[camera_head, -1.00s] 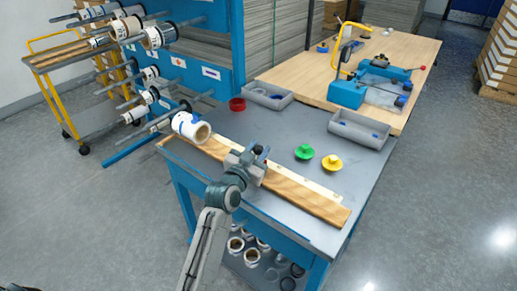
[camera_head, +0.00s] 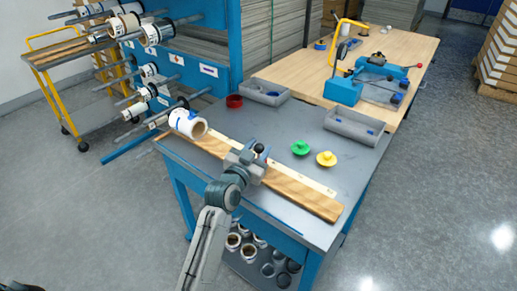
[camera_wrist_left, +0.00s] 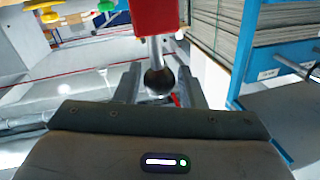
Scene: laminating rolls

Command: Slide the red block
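The red block (camera_wrist_left: 155,14) shows at the top of the left wrist view. A metal rod runs from it to a dark ball knob (camera_wrist_left: 158,82). My left gripper (camera_wrist_left: 158,88) has one finger on each side of the knob, with narrow gaps showing; it looks open. In the head view my left gripper (camera_head: 254,155) is over the wooden strip (camera_head: 300,192) at the table's front edge, and it largely hides the block. The knob (camera_head: 258,148) shows there as a small dark ball. My right gripper is not in view.
A white roll (camera_head: 187,123) lies at the strip's left end. Green (camera_head: 300,148) and yellow (camera_head: 326,158) knobbed discs stand right of my gripper. The middle of the grey tabletop (camera_head: 260,120) is clear.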

